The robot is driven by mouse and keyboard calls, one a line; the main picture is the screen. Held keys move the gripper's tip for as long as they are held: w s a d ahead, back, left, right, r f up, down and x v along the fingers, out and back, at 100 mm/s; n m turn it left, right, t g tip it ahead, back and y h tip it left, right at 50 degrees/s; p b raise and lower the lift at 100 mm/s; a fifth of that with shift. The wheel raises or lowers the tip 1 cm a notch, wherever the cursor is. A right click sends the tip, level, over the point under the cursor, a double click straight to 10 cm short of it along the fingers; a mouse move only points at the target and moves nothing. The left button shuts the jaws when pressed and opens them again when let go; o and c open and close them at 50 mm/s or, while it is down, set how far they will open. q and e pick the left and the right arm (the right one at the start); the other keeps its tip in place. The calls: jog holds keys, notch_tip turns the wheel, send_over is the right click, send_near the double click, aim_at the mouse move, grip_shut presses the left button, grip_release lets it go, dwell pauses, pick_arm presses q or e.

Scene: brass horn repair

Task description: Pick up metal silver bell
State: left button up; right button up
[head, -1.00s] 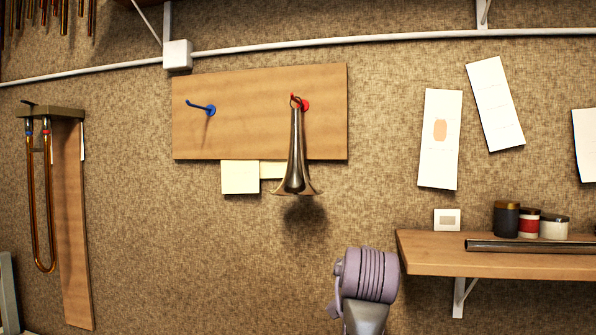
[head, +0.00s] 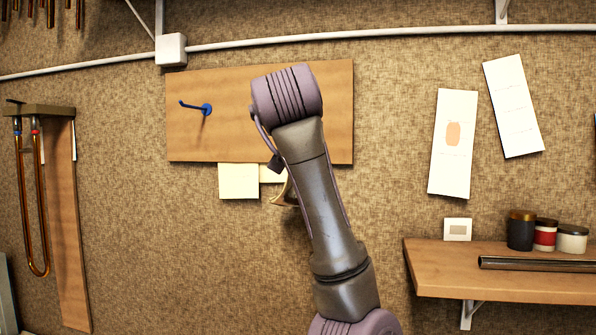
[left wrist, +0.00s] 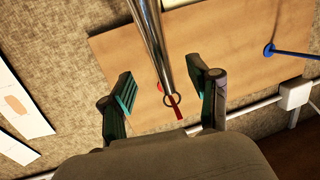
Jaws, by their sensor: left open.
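The silver bell hangs by a small ring from the red hook (left wrist: 176,108) on the wooden board. In the head view my arm covers most of it, and only part of its flared rim (head: 284,197) shows below the board. In the left wrist view its narrow tube (left wrist: 148,38) runs down from the top edge to the ring. My left gripper (left wrist: 168,93) is open, with green-padded fingers on either side of the tube's narrow end near the ring. I see no finger closed on it. The gripper is hidden in the head view. My right gripper is not in view.
The wooden board (head: 225,130) also carries an empty blue hook (head: 205,109). Paper notes (head: 238,181) hang below it. A copper slide (head: 30,210) hangs far left. A shelf (head: 440,268) with jars and a metal tube is at lower right.

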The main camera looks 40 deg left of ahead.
pick_arm(q)
jog(key=p+x, duration=0.4)
jog(key=x, duration=0.2)
jog(key=shift+w, duration=0.1)
jog(key=shift+w+a+f, duration=0.2)
jog(key=shift+a, duration=0.1)
jog(key=shift+f, duration=0.15)
jog(key=shift+d, duration=0.1)
jog(key=c, duration=1.1)
grip_shut()
